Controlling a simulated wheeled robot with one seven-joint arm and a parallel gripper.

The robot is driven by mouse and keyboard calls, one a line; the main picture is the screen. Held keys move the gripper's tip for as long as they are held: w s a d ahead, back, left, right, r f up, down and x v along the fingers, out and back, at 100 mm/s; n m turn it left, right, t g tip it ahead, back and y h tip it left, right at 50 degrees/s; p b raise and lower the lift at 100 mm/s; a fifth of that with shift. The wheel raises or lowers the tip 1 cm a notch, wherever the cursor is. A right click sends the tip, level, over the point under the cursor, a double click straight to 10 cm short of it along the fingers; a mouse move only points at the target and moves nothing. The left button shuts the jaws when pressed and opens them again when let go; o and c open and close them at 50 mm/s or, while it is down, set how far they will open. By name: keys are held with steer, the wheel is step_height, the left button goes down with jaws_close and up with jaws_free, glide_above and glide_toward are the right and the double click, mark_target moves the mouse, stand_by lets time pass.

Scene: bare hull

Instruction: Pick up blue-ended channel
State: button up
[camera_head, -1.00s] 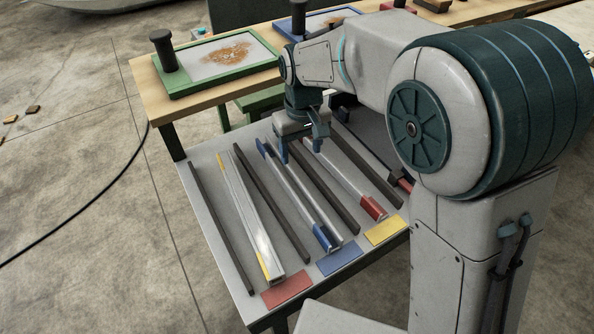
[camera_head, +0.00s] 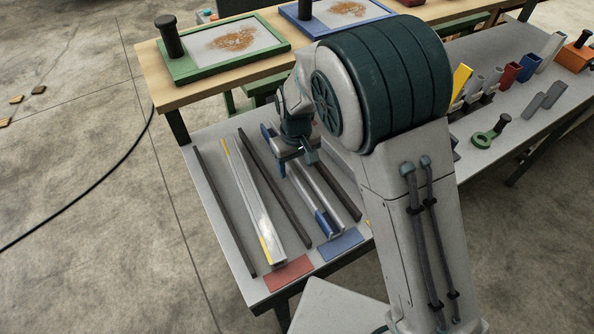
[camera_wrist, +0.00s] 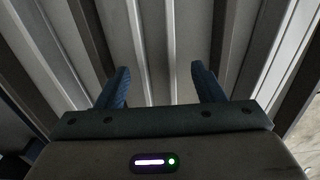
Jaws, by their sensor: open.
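The blue-ended channel (camera_head: 327,222) is a long pale metal profile with blue ends, lying lengthwise on the grey table between two dark bars. My gripper (camera_head: 292,172) is over its middle to far part, and the arm hides some of it. In the wrist view my gripper (camera_wrist: 161,76) is open, its two blue fingers on either side of a pale channel (camera_wrist: 152,45). The coloured ends are out of that view. I cannot tell whether the fingers touch the channel or how far above the table they are.
A yellow-ended channel (camera_head: 255,200) lies to the left, with dark bars (camera_head: 222,205) beside it. Red (camera_head: 288,273) and blue (camera_head: 341,244) labels mark the near edge. A green-framed tray (camera_head: 228,48) stands on the wooden bench behind. My arm blocks the table's right part.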

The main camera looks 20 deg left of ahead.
mark_target(297, 173)
steer(key=shift+w+d+f, duration=0.1)
steer(key=shift+f, duration=1.35)
steer(key=shift+c, duration=0.3)
steer(key=c, duration=1.2)
steer(key=shift+c, duration=0.2)
steer(key=shift+r, duration=0.2)
